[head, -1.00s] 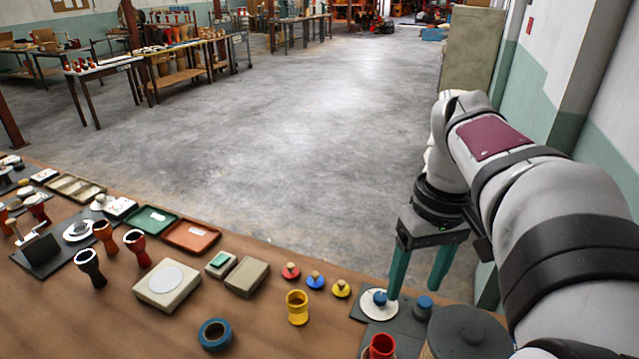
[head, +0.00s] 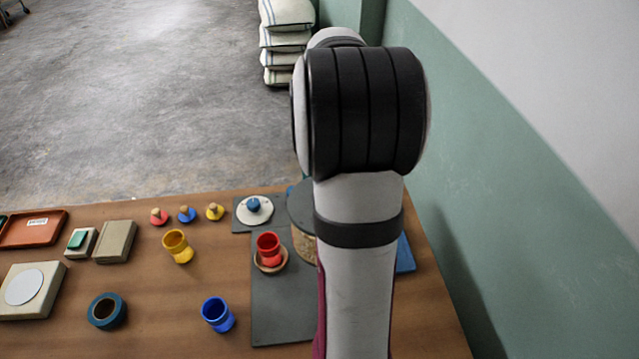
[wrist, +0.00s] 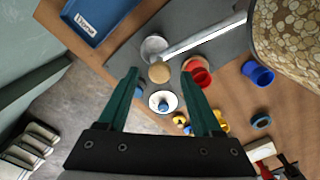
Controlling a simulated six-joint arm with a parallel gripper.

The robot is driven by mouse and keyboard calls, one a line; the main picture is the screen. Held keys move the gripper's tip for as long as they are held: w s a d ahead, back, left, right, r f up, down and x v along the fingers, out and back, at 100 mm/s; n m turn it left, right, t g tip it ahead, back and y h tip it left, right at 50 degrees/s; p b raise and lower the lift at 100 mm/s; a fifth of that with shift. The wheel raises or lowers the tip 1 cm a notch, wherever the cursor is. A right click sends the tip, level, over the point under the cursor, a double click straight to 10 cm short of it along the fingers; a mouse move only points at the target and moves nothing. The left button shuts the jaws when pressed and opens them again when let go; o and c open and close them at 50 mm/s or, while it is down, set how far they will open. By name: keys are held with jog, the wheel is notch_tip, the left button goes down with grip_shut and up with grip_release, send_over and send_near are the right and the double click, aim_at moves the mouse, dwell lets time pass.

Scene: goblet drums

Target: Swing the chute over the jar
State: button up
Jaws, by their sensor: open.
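A narrow pale grey bar, which looks like the chute (wrist: 205,36), runs beside the round drum-like vessel (wrist: 288,35) in the wrist view. A round wooden knob (wrist: 159,72) shows near its outer end. My gripper (wrist: 160,75) is open, its green fingers on either side of the knob in the picture; the depth between them is unclear. A red cup, possibly the jar (head: 268,247), stands on a wooden coaster; in the wrist view this red cup (wrist: 199,72) is beside the bar, not under its outer end. My arm hides the bar and gripper in the head view.
A white disc with a blue knob (head: 254,208) lies beyond the red cup. A yellow cup (head: 177,246) and a blue cup (head: 217,314) stand to its left. A blue tray (wrist: 97,17) lies near the table edge. Stacked sacks (head: 287,38) stand on the floor.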

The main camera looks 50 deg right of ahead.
jog(key=shift+f, duration=0.65)
grip_shut()
dwell(0.9)
